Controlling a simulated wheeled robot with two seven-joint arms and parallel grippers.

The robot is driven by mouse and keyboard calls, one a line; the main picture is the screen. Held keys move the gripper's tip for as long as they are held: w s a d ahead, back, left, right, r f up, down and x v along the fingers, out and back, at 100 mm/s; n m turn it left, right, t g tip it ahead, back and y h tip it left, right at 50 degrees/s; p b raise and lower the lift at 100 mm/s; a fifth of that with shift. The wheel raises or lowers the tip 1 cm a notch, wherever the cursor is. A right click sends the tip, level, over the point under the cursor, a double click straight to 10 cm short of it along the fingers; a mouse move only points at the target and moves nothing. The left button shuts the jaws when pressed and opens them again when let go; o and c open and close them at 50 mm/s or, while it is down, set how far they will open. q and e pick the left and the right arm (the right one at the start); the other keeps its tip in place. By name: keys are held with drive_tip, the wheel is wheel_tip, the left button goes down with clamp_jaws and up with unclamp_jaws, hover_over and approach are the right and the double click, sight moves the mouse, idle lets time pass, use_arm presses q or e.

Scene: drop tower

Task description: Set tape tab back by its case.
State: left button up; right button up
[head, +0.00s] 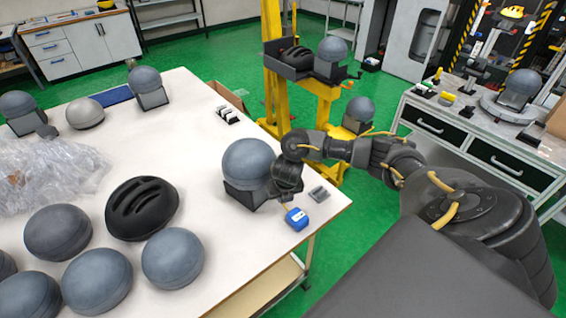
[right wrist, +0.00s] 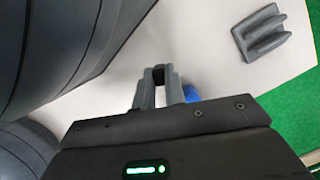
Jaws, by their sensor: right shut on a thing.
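The blue tape case (head: 297,218) sits on the white table near its right front corner. A short yellowish strip (head: 285,206) shows between it and my right gripper (head: 281,196). My right gripper is low over the table, just behind and left of the case, and is shut on the tape tab. In the right wrist view its fingers (right wrist: 160,88) are close together, and they mostly hide the tab. A bit of the blue case (right wrist: 192,93) shows just right of the fingers. My left gripper is not in view.
A grey ball on a dark cradle (head: 247,165) stands just left of my right gripper. A small grey grooved block (head: 319,194) lies to the right, near the table edge. A black helmet (head: 142,208) and several grey balls fill the table's left. Bare table lies in front of the case.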

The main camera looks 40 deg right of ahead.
drive_tip(key=shift+f, duration=1.6)
drive_tip(key=shift+f, duration=0.1)
drive_tip(key=o, duration=0.7)
